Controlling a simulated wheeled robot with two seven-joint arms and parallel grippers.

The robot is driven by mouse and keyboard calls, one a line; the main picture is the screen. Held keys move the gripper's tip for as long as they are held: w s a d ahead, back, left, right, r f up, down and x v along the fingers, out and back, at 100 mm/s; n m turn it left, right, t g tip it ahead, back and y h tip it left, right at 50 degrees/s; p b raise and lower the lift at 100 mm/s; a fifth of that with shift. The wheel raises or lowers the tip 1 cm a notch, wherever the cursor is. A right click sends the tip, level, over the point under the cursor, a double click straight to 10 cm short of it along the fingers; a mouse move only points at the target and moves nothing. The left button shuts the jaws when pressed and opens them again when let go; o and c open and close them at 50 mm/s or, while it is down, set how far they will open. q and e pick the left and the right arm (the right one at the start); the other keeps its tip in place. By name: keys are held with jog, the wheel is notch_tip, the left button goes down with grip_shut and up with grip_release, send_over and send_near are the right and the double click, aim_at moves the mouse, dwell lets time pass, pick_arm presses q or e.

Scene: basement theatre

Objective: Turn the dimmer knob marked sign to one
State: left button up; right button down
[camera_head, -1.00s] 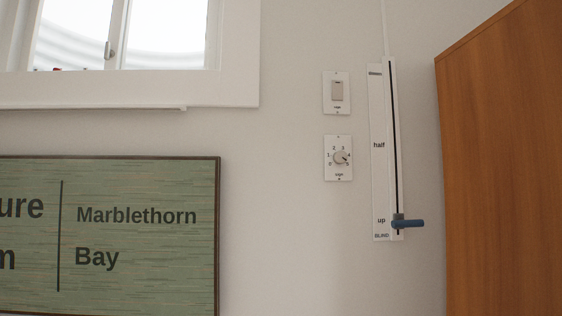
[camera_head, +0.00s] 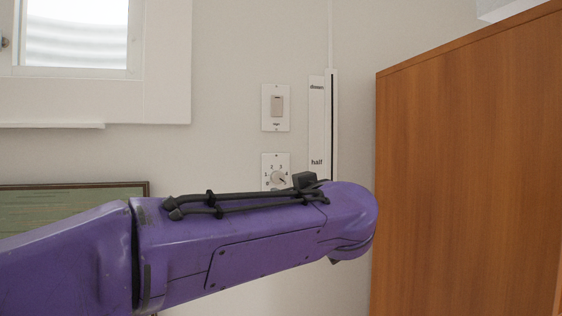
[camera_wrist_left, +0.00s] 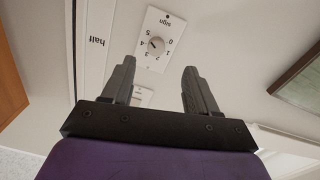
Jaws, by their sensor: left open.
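The dimmer plate marked sign (camera_head: 267,163) is on the wall, with its lower part hidden behind my left arm. Its round knob (camera_head: 278,177) has its pointer toward lower right. In the left wrist view, turned upside down, the whole plate (camera_wrist_left: 169,28) and knob (camera_wrist_left: 156,46) show, and the pointer seems to lie between 4 and 5. My left gripper (camera_wrist_left: 158,67) is open and empty, its two fingers on either side of the knob in the picture. It looks apart from the plate. In the head view the arm hides the fingers. My right gripper is not in view.
A rocker switch (camera_head: 277,104) is just above the dimmer. The blind slider strip (camera_head: 317,125) is just right of both, its lower end hidden. A wooden cabinet (camera_head: 470,170) stands at right. A window (camera_head: 160,60) and green sign (camera_head: 70,208) are at left.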

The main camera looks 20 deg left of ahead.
aim_at(279, 178)
pick_arm(q)
jog(key=p+x, duration=0.1)
jog(key=x, duration=0.2)
jog(key=r+p+x, duration=0.1)
jog(key=p+x, duration=0.1)
jog(key=x, duration=0.1)
jog(key=r+p+x, duration=0.1)
jog(key=x, duration=0.2)
jog(key=shift+w, duration=0.25)
jog(key=shift+w+a+f, duration=0.2)
jog(key=shift+w+a, duration=0.15)
jog(key=shift+w, duration=0.05)
jog(key=c, duration=1)
